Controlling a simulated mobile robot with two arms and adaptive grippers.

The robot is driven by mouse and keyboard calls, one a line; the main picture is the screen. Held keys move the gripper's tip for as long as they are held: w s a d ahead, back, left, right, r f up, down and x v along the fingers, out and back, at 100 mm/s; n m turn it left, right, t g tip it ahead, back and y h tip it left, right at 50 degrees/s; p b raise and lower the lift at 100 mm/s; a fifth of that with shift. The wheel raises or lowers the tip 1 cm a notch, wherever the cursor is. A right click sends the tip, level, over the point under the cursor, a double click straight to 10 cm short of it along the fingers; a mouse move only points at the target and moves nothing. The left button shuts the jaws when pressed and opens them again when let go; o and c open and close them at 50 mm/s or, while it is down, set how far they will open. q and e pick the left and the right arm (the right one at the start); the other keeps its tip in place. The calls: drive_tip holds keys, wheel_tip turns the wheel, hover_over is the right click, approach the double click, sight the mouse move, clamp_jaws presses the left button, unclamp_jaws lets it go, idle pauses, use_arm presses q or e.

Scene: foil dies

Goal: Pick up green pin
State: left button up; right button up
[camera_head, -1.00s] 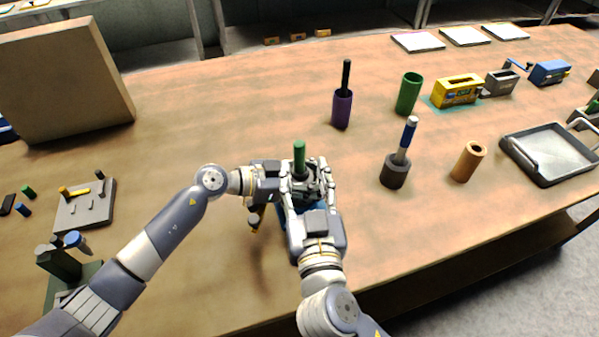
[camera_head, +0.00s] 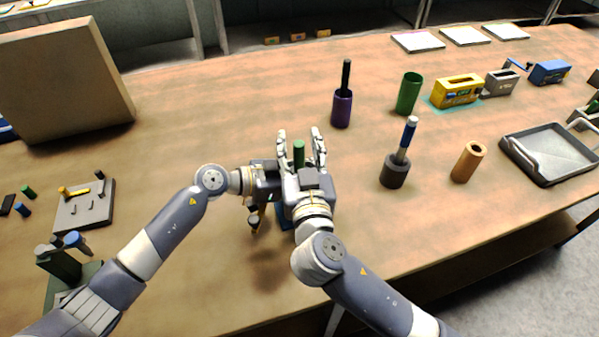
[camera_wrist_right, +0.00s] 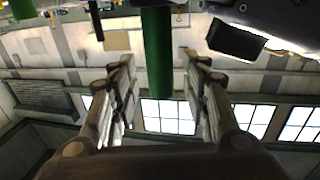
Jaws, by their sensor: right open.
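The green pin (camera_head: 299,151) stands upright near the table's middle, its lower part hidden by my right gripper. My right gripper (camera_head: 300,134) is open, with one finger on each side of the pin in the head view. In the right wrist view the pin (camera_wrist_right: 157,55) comes down from the top edge between the two spread fingers (camera_wrist_right: 157,92), with a gap on both sides. My left gripper (camera_head: 268,178) is beside the pin's base, partly hidden behind the right one; its jaws are not clear. A blue part (camera_head: 284,217) shows below the grippers.
A purple cup (camera_head: 342,110) with a dark rod, a dark cup (camera_head: 394,174) with a blue-handled tool, a green cylinder (camera_head: 409,93) and a tan tube (camera_head: 467,162) stand to the right. A grey pegged board (camera_head: 97,213) lies left. The table's front middle is bare.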

drive_tip(key=shift+c, duration=0.6)
clamp_jaws()
wheel_tip(320, 180, up, 18)
use_arm(q)
drive_tip(key=shift+c, duration=0.2)
drive_tip(key=o, duration=1.5)
drive_tip(key=shift+a, duration=0.1)
